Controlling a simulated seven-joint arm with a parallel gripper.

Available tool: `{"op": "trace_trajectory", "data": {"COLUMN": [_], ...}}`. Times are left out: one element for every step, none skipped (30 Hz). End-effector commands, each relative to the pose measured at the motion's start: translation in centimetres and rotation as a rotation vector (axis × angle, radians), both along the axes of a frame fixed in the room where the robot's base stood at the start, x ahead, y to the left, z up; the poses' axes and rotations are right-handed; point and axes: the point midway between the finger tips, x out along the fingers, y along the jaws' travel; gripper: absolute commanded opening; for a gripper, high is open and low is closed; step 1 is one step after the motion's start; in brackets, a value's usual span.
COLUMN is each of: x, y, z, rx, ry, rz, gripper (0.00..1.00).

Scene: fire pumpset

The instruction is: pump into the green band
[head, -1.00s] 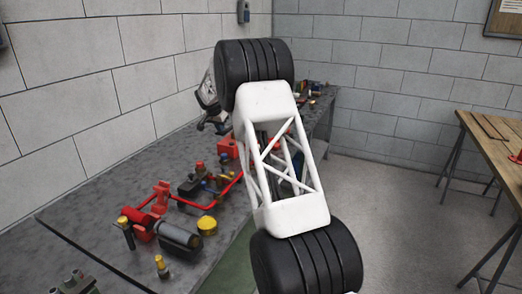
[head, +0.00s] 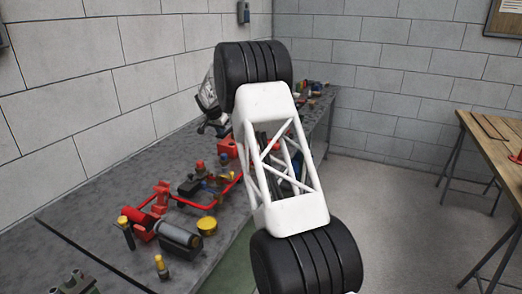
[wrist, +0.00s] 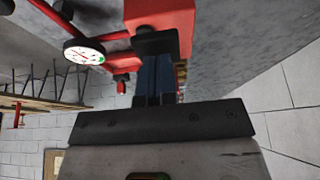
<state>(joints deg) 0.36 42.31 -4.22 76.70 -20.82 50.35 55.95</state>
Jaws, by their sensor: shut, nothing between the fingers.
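The pumpset stands on the grey bench, with a grey motor (head: 179,236) and red pipework (head: 196,206) in the head view. A red block (wrist: 160,18) fills the top middle of the wrist view. A round gauge (wrist: 84,52) with a white face and red and green marks is left of it; its needle reading is too small to tell. My gripper (wrist: 155,50) is shut and empty, its tips close to the red block's dark lower edge; I cannot tell whether they touch. In the head view my gripper (head: 214,129) is small and partly hidden by my arm.
A yellow round part (head: 207,226) and a yellow-topped post (head: 161,267) stand near the bench's front edge. A wooden table (head: 496,150) is at the right. Walls close the left and back. Open floor lies between bench and table.

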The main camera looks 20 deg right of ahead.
Motion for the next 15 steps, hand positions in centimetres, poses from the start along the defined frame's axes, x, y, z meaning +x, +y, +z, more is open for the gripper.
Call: {"op": "trace_trajectory", "data": {"x": [0.0,0.0,0.0,0.0,0.0,0.0,0.0,0.0,0.0,0.0,0.0,0.0,0.0,0.0,0.0], "y": [0.0,0.0,0.0,0.0,0.0,0.0,0.0,0.0,0.0,0.0,0.0,0.0,0.0,0.0,0.0], "z": [-0.3,-0.4,-0.6,-0.7,-0.8,-1.0,-1.1,-1.2,-1.4,-1.5,-1.6,-1.8,-1.9,-2.1,-2.3], "rx": [0.0,0.0,0.0,0.0,0.0,0.0,0.0,0.0,0.0,0.0,0.0,0.0,0.0,0.0,0.0], "ry": [0.001,0.001,0.001,0.001,0.002,0.002,0.002,0.002,0.002,0.002,0.002,0.002,0.002,0.002,0.002], "rz": [0.0,0.0,0.0,0.0,0.001,0.001,0.001,0.001,0.001,0.001,0.001,0.001,0.001,0.001,0.001], "gripper": [0.0,0.0,0.0,0.0,0.0,0.0,0.0,0.0,0.0,0.0,0.0,0.0,0.0,0.0,0.0]}}
